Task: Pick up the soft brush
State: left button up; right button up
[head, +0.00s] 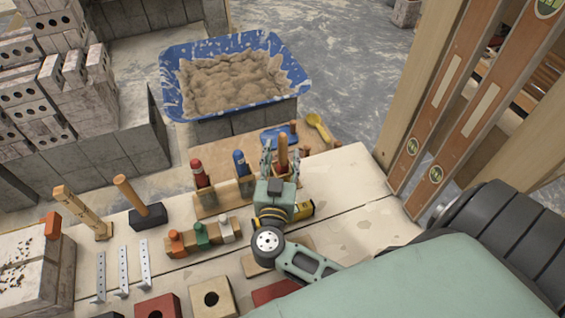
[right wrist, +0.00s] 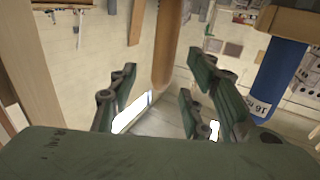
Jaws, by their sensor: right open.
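A plain wooden handle (head: 283,147) stands upright at the right end of the tool rack (head: 208,205). It may be the soft brush, but its head is hidden, so I cannot tell. My right gripper (head: 280,162) is open at this handle, its fingers around or beside it. In the right wrist view the wooden handle (right wrist: 167,45) shows upright between the open fingers (right wrist: 165,88), with no clear contact. A blue-handled tool (head: 241,163) stands left of the gripper and shows at the right in the wrist view (right wrist: 280,75). My left gripper is not in view.
A red-handled tool (head: 199,173) stands in the rack too. A blue mortar tub (head: 176,95) lies behind. A hammer with a dark head (head: 148,216) and a block with coloured pegs (head: 180,247) are nearer left. Two levels (head: 470,110) lean at the right. The tabletop (head: 350,190) right of the gripper is clear.

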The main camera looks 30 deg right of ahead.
aim_at(282, 148)
jog(key=x, duration=0.5)
jog(key=shift+w+f, duration=0.1)
jog(key=shift+w, duration=0.1)
jog(key=shift+a, duration=0.1)
jog(key=shift+c, duration=0.2)
grip_shut()
